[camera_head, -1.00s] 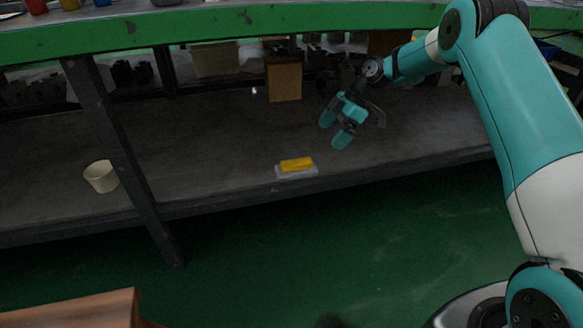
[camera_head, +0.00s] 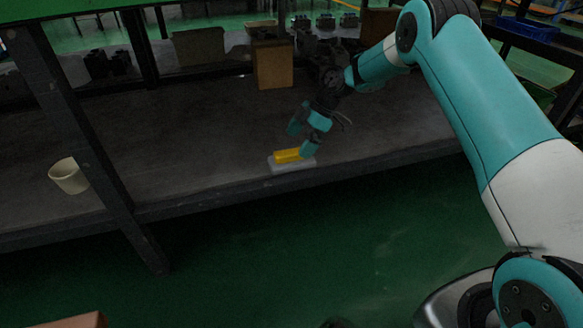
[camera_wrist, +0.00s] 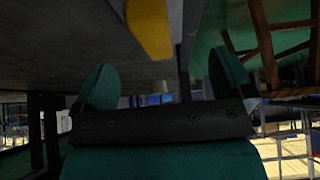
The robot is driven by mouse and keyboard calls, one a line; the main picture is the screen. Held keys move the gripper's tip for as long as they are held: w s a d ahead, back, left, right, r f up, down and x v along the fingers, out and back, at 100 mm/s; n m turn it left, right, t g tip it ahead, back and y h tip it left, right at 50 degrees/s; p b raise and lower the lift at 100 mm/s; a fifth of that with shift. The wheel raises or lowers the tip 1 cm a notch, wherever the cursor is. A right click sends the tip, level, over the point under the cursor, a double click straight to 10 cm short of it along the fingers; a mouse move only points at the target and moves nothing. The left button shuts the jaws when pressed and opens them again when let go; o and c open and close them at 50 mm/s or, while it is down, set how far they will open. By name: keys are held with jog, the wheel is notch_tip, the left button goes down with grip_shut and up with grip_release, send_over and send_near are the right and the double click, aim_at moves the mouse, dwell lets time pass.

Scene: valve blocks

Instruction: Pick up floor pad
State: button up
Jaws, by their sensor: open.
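The floor pad (camera_head: 288,156), a yellow block on a pale grey-white base (camera_head: 293,167), lies near the front edge of the dark lower shelf. My gripper (camera_head: 303,138) is open and empty just above the pad's right end. One fingertip overlaps the pad in the head view, and I cannot tell whether it touches. In the wrist view, the yellow pad (camera_wrist: 150,27) shows at the top, beyond and between the two open teal fingers (camera_wrist: 166,82). Its far end is cut off by the frame edge.
A brown box (camera_head: 273,66) and dark valve blocks stand at the back. The shelf's front rail (camera_head: 220,195) runs below the pad. The shelf around the pad is clear.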

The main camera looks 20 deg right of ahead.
aim_at(292, 151)
jog(key=b+x, duration=0.4)
jog(key=x, duration=0.2)
jog(key=shift+w+f+b, duration=0.2)
jog(key=shift+f+b, duration=0.2)
jog(key=shift+f, duration=0.05)
jog(key=shift+r, duration=0.1)
jog(key=c, duration=1.1)
